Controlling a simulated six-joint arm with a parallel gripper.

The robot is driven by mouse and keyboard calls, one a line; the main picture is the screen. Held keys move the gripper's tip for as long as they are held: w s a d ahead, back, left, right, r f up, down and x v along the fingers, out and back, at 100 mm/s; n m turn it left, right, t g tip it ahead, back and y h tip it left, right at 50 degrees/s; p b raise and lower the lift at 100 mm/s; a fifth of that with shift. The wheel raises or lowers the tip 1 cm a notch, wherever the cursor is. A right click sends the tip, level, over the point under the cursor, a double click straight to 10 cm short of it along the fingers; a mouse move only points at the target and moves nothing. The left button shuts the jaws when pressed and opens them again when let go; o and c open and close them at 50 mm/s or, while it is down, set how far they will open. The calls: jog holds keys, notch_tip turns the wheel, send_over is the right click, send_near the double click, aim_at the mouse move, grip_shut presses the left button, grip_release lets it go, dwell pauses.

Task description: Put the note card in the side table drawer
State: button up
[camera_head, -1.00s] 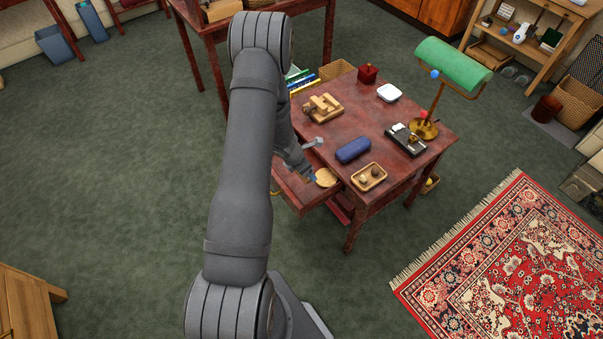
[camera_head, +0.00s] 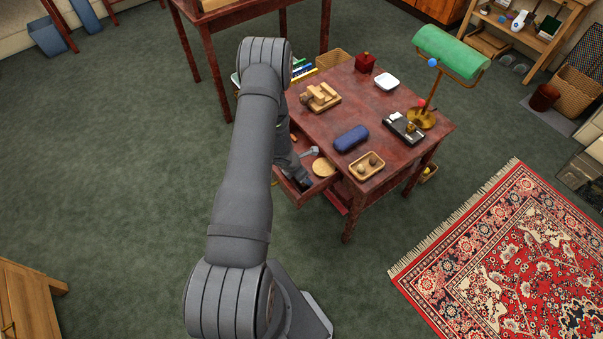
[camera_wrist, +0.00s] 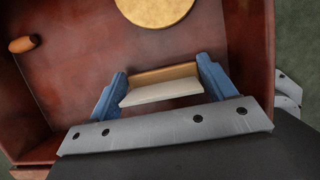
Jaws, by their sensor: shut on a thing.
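The side table drawer (camera_wrist: 75,65) is pulled open and fills most of the wrist view. In the head view the drawer (camera_head: 325,187) juts from the near left side of the dark red table (camera_head: 383,142), partly hidden by my arm. My gripper (camera_wrist: 162,70) has its blue fingers either side of the cream note card (camera_wrist: 162,92) and is shut on it. The card is over the drawer's inside, near one wall; whether it touches the bottom I cannot tell. The card is not visible in the head view.
A round golden disc (camera_wrist: 157,8) and a wooden-handled thing (camera_wrist: 25,44) lie in the drawer. On the tabletop stand a blue case (camera_head: 351,138), a small wooden tray (camera_head: 354,173), a wooden block piece (camera_head: 321,97) and a green lamp (camera_head: 450,52).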

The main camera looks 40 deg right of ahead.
jog(key=shift+f, duration=0.15)
jog(key=o, duration=1)
jog(key=shift+r, duration=0.2)
jog(key=v, duration=1.2)
